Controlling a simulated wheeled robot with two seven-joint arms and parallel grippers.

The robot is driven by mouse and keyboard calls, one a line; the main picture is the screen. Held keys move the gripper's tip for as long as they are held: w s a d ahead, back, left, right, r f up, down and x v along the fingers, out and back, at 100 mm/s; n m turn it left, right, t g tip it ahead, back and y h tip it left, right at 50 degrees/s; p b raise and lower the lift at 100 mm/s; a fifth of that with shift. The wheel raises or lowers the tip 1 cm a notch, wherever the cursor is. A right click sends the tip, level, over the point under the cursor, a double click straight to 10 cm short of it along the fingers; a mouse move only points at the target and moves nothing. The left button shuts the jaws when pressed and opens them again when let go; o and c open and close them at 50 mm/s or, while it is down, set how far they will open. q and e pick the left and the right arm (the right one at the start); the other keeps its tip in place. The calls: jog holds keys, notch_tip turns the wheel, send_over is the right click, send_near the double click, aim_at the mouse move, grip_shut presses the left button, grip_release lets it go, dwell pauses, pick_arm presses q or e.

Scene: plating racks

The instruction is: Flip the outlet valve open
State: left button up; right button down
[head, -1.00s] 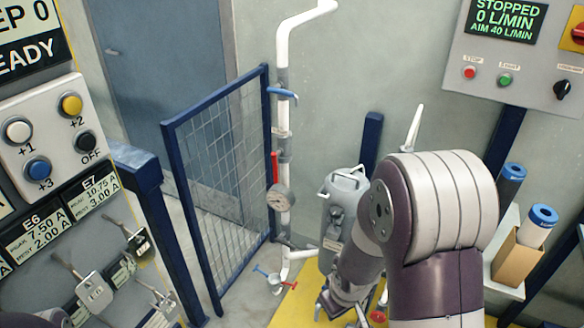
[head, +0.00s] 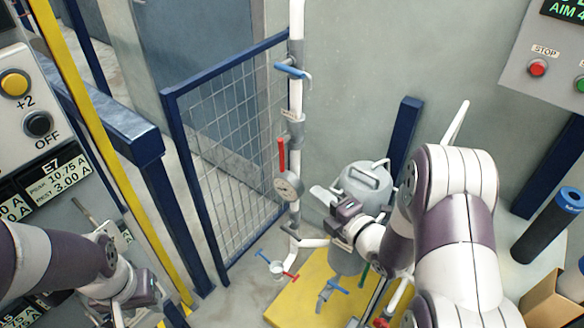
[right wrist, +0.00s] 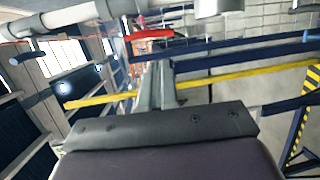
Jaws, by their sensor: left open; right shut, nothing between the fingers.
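A white vertical pipe (head: 295,100) carries a blue-handled valve (head: 292,71) high up, a red valve lever (head: 281,154) standing upright along it, and a round gauge (head: 288,186) below. Lower valves with small blue and red handles (head: 277,269) sit near the floor. I cannot tell which is the outlet valve. My right gripper (head: 324,196) is shut and empty, just right of the gauge and in front of the grey tank. In the right wrist view its fingers (right wrist: 163,85) point toward a red bar (right wrist: 150,34), apart from it. My left gripper (head: 148,305) is open at the lower left.
A grey tank (head: 366,185) stands on a yellow platform (head: 300,306), with a blue-handled valve (head: 332,289) low in front. A blue mesh fence (head: 225,125) stands left of the pipe. A control panel (head: 520,75) hangs at upper right.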

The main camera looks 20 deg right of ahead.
aim_at(283, 163)
jog(key=p+x, duration=0.1)
jog(key=x, duration=1.1)
jog(key=shift+w+d+f, duration=0.1)
jog(key=shift+d+f, duration=0.05)
jog(key=shift+d, duration=0.05)
jog(key=b, duration=0.2)
jog(key=t+b, duration=0.1)
jog(key=b, duration=0.1)
jog(key=shift+w+a+f, duration=0.25)
jog(key=shift+w, duration=0.15)
jog(key=shift+w+r, duration=0.1)
jog(key=shift+r, duration=0.15)
jog(key=shift+y, duration=0.3)
